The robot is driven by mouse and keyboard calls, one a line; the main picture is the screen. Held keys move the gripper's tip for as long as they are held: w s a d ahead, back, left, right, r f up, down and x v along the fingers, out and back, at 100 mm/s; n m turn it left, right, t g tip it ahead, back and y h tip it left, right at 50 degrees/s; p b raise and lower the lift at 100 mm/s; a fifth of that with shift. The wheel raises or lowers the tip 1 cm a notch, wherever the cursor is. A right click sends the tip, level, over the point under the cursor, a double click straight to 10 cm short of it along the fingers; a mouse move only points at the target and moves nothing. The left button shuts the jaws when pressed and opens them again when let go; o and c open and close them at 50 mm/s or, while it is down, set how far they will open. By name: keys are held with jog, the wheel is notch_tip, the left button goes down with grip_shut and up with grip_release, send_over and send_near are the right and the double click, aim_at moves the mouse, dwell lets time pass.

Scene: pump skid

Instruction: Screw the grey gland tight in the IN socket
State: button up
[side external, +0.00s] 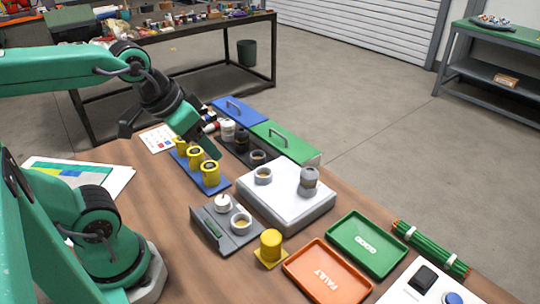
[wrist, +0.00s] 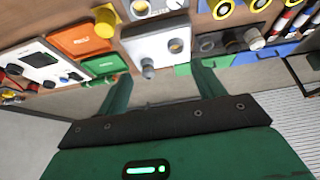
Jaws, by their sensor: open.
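A grey gland (side external: 308,176) with a brownish band stands upright at one socket on the white block (side external: 290,208). It also shows in the wrist view (wrist: 148,66). The block's other socket (side external: 263,175) is an open ring with nothing in it; it also shows in the wrist view (wrist: 176,46). I cannot read IN on either socket, nor tell how deep the gland sits. My gripper (side external: 168,142) is open and empty, raised above the table to the left of the block, apart from the gland. Its two fingers frame the wrist view (wrist: 161,72).
Yellow fittings (side external: 195,158) stand in a blue rack. A black rack (side external: 238,152) holds grey and black pieces near blue and green handled lids. A grey fixture (side external: 228,235), a yellow post (side external: 271,243), an orange FAULT tray (side external: 327,272) and a green GOOD tray (side external: 367,244) surround the block.

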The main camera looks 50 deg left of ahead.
jog(key=n+g, duration=0.2)
jog(key=g, duration=0.3)
send_over(310, 170)
jog(key=f, duration=0.7)
jog(key=shift+s+a+f, duration=0.1)
jog(key=shift+s+a, duration=0.05)
jog(key=shift+a, duration=0.05)
jog(key=shift+w+d+f+g, duration=0.15)
jog(key=shift+w+f+g, duration=0.15)
jog(key=shift+f, duration=0.05)
jog(key=shift+f, duration=0.1)
jog(key=shift+f, duration=3.8)
